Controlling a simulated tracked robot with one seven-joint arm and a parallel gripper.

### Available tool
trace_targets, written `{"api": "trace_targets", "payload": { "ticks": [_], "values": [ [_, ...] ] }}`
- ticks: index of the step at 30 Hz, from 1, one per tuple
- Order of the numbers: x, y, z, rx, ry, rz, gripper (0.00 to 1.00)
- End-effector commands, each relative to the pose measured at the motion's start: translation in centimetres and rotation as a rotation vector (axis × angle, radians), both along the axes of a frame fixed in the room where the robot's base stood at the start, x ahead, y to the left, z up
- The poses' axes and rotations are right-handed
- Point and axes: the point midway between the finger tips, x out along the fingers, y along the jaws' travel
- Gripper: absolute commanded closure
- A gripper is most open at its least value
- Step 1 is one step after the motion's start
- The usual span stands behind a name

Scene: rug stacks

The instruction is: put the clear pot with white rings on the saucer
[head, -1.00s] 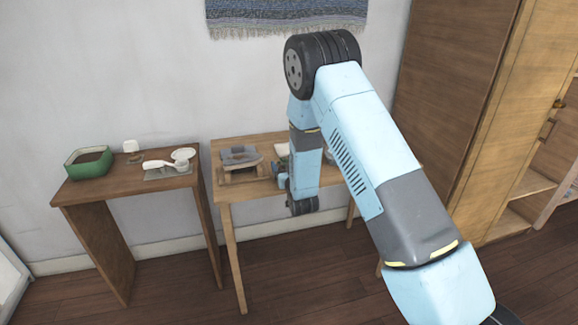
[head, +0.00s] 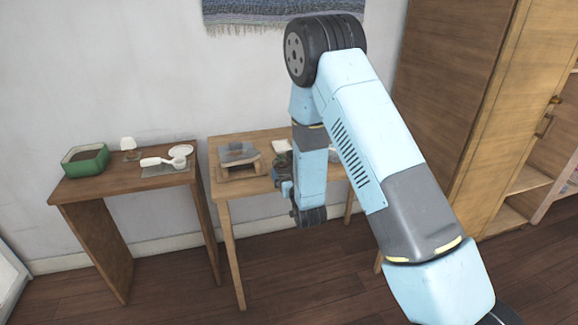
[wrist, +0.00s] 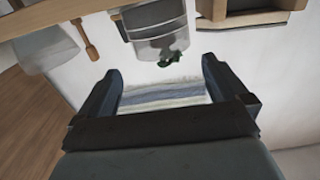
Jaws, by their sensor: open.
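The clear pot with pale rings (wrist: 158,28) shows in the wrist view, beyond my open fingertips, with dark green leaves (wrist: 172,57) at one end. My gripper (wrist: 160,82) is open and nothing is between its fingers. The pot is apart from the fingers. In the head view the leaves (head: 280,160) show beside my gripper (head: 283,178), and my arm hides part of that table. A round white dish, likely the saucer (head: 181,150), lies at the back right of the left table (head: 120,184).
The right table (head: 224,192) carries a low wooden stand (head: 232,174) with a grey thing on it. On the left table are a green planter (head: 86,161), a small white object (head: 128,144) and a white scoop (head: 160,162) on a grey mat. A wooden cabinet (head: 470,110) stands at the right.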

Motion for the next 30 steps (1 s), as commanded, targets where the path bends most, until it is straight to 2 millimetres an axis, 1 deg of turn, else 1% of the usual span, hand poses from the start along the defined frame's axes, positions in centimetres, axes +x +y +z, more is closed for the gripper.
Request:
{"api": "trace_targets", "payload": {
  "ticks": [1,3,9,15,19,23,27,30],
  "values": [
    [-0.9,-0.2,0.0,-0.001,0.002,0.000,0.00],
    [-1.9,-0.5,0.0,0.000,0.002,0.001,0.00],
    [-3.8,-1.0,0.0,0.001,0.000,0.001,0.00],
    [-4.2,-1.2,0.0,0.001,-0.001,0.001,0.00],
    [-4.0,-1.3,0.6,0.001,0.007,-0.004,0.00],
    [-3.2,-2.0,2.4,0.001,0.046,-0.020,0.00],
    [-2.3,-3.4,5.3,-0.001,0.123,-0.046,0.00],
    [-2.1,-4.5,7.4,-0.004,0.181,-0.063,0.00]
  ]
}}
